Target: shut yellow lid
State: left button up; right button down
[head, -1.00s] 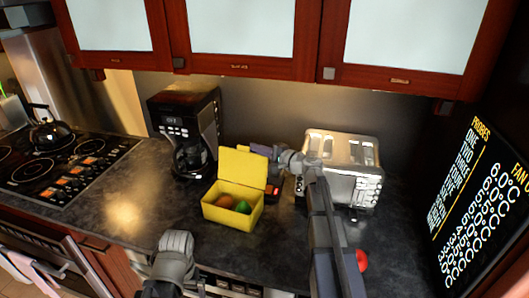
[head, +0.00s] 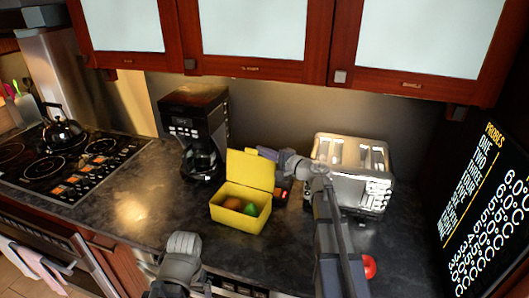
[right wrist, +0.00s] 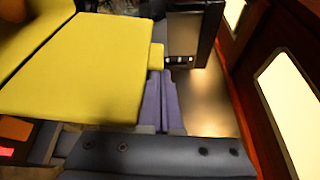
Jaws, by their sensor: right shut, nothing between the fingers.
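The yellow box (head: 228,219) stands on the dark counter with its yellow lid (head: 250,171) open and raised at the back. A brown item (head: 233,203) and a green item (head: 250,209) lie inside it. My right gripper (head: 266,153) is shut and empty, at the lid's upper right edge, partly hidden behind it. In the right wrist view the lid (right wrist: 85,70) fills the left side and the bluish fingers (right wrist: 162,103) are beside its edge. I cannot tell whether they touch. My left arm shows at the bottom, but its gripper is out of view.
A coffee maker (head: 196,130) stands behind and left of the box. A silver toaster (head: 350,175) is to the right, close to my right arm. A red round item (head: 369,267) lies at the lower right. Counter left of the box (head: 140,205) is clear.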

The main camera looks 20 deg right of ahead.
jog(key=shift+s+a, duration=0.3)
jog(key=shift+s, duration=0.1)
pick_arm(q)
notch_tip(320, 180, down, 17)
jog(key=s+a+b, duration=0.1)
jog(key=b, duration=1.5)
jog(key=shift+s+a+b, duration=0.25)
jog(key=shift+s+b, duration=0.1)
pick_arm(e)
jog(key=s+a+f+n+y, duration=0.3)
jog(key=s+a+f+n, duration=0.1)
jog(key=n, duration=0.4)
jog(key=s+a+f+n+y, duration=0.2)
jog(key=s+a+f+n, duration=0.3)
jog(key=s+n, duration=0.4)
jog(key=shift+a+n+t+y, duration=0.3)
jog(key=shift+a+t+y, duration=0.1)
jog(key=shift+a, duration=0.5)
jog(key=shift+f, duration=0.1)
